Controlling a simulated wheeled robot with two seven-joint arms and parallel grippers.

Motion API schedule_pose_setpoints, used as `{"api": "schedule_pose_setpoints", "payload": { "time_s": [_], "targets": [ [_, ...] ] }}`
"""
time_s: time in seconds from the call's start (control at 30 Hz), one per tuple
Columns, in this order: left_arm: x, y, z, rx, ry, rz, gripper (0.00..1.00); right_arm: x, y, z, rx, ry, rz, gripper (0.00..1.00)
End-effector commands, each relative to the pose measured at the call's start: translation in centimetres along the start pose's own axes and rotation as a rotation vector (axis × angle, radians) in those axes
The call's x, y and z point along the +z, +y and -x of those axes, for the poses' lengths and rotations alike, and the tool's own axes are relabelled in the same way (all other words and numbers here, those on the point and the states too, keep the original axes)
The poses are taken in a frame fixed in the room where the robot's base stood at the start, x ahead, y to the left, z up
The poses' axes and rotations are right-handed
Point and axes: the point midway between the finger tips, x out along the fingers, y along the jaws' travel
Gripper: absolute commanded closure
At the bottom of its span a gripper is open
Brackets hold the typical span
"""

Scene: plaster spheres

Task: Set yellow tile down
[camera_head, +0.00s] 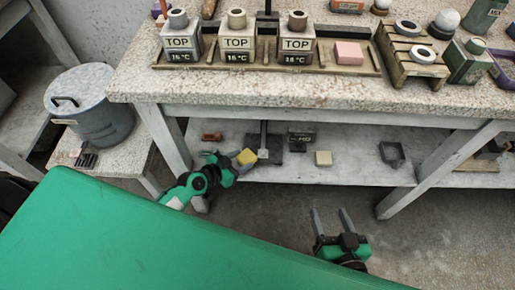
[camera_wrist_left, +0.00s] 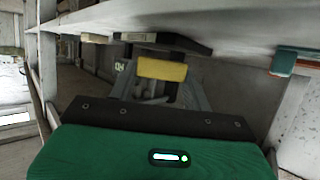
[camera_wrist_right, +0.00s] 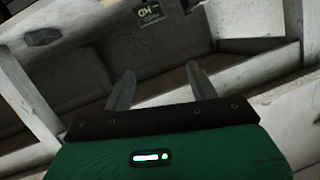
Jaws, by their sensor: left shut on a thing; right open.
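My left gripper (camera_head: 239,161) is shut on the yellow tile (camera_head: 246,157) at the front of the low shelf (camera_head: 355,170). In the left wrist view the tile (camera_wrist_left: 162,69) shows between the fingers (camera_wrist_left: 160,88). In the head view the tile appears tilted, close to a dark square plate (camera_head: 293,158) with an upright post; I cannot tell whether it touches the shelf. My right gripper (camera_head: 330,213) is open and empty, low in front of the bench; its spread fingers show in the right wrist view (camera_wrist_right: 159,72).
On the low shelf are a reddish brick (camera_head: 212,137), a dark labelled box (camera_head: 300,140), a pale yellow block (camera_head: 323,158) and a dark square frame (camera_head: 392,153). The bench top (camera_head: 210,92) overhangs the shelf. A grey lidded bin (camera_head: 104,122) stands left.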

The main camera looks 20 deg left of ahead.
Motion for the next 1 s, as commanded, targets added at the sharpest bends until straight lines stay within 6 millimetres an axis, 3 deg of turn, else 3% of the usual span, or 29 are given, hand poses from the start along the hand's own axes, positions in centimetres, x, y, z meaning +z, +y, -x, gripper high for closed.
{"api": "schedule_pose_setpoints", "payload": {
  "time_s": [0.1, 0.37, 0.57, 0.7, 1.0],
  "targets": [
    [-1.1, 0.0, -2.2, -0.001, 0.004, 0.002, 0.78, 0.1, 0.1, 0.1, 0.003, -0.02, 0.002, 0.41],
    [-1.8, 0.0, -4.2, -0.001, 0.002, 0.001, 0.78, 0.2, 0.2, 0.1, 0.006, -0.031, 0.004, 0.41],
    [-3.3, 0.1, -7.5, 0.0, 0.005, 0.003, 0.78, 0.1, 0.3, 0.1, 0.007, -0.034, 0.004, 0.41],
    [-1.8, 0.0, -7.8, 0.0, -0.002, 0.0, 0.78, -1.2, 0.4, -0.4, 0.005, 0.058, 0.011, 0.41],
    [-1.6, 0.0, -7.9, 0.0, 0.0, 0.0, 0.78, -2.0, 0.4, -0.4, 0.004, 0.098, 0.012, 0.41]
  ]
}}
